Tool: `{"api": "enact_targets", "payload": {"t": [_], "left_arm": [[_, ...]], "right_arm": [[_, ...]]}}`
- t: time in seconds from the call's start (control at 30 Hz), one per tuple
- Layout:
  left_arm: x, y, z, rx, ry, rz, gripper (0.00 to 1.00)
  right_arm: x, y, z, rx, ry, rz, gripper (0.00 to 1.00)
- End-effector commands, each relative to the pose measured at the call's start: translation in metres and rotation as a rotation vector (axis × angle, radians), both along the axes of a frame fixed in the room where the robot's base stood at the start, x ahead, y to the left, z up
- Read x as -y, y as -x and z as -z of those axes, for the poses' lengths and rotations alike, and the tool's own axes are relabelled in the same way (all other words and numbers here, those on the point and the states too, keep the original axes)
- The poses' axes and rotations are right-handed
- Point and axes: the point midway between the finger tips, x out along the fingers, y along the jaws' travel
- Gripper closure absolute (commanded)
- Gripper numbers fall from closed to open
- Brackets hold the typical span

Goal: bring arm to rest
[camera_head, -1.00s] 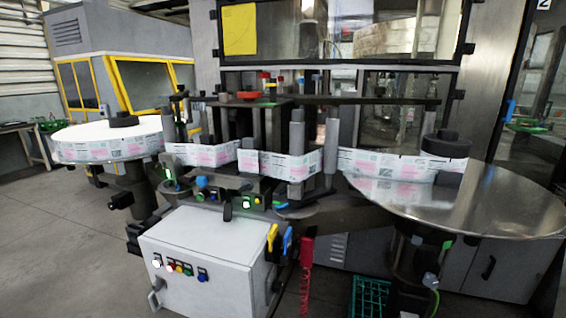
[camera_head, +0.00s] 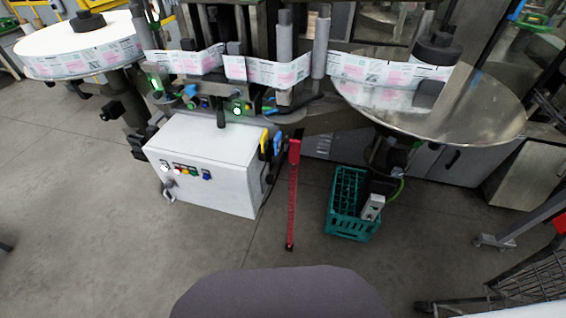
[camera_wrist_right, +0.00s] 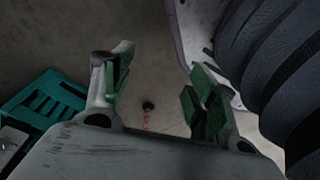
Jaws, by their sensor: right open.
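My right gripper (camera_wrist_right: 160,98) shows in the right wrist view with its two green-padded fingers wide apart and nothing between them. Beyond the fingers is bare floor, with a small dark round end of a red strip (camera_wrist_right: 147,106) further off. Neither gripper nor arm shows in the head view. The reel labeller stands ahead, with a full label reel (camera_head: 80,62) at the left and a bare metal disc (camera_head: 470,105) at the right. The printed label web (camera_head: 200,60) runs between them.
A white control box (camera_head: 205,160) with coloured buttons stands below the labeller. A red post (camera_head: 293,195) stands right of it. A green crate (camera_head: 343,220) sits on the floor and also shows in the right wrist view (camera_wrist_right: 40,108). A black wire cart (camera_head: 535,270) is at lower right. Floor at left is clear.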

Motion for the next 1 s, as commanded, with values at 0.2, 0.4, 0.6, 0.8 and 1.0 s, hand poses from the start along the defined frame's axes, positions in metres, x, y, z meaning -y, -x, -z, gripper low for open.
{"api": "enact_targets", "payload": {"t": [0.2, 0.4, 0.6, 0.8, 1.0], "left_arm": [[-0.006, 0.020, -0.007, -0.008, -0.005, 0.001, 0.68], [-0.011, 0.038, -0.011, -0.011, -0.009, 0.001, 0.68], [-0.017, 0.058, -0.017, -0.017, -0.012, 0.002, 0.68], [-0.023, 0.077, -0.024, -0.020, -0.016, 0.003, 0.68], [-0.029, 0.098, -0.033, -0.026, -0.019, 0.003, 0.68]], "right_arm": [[0.006, 0.020, -0.007, -0.007, 0.005, -0.001, 0.42], [0.011, 0.038, -0.011, -0.011, 0.009, -0.001, 0.42], [0.017, 0.057, -0.017, -0.017, 0.012, -0.002, 0.42], [0.023, 0.076, -0.025, -0.019, 0.016, -0.003, 0.42], [0.029, 0.098, -0.033, -0.026, 0.019, -0.003, 0.42]]}}
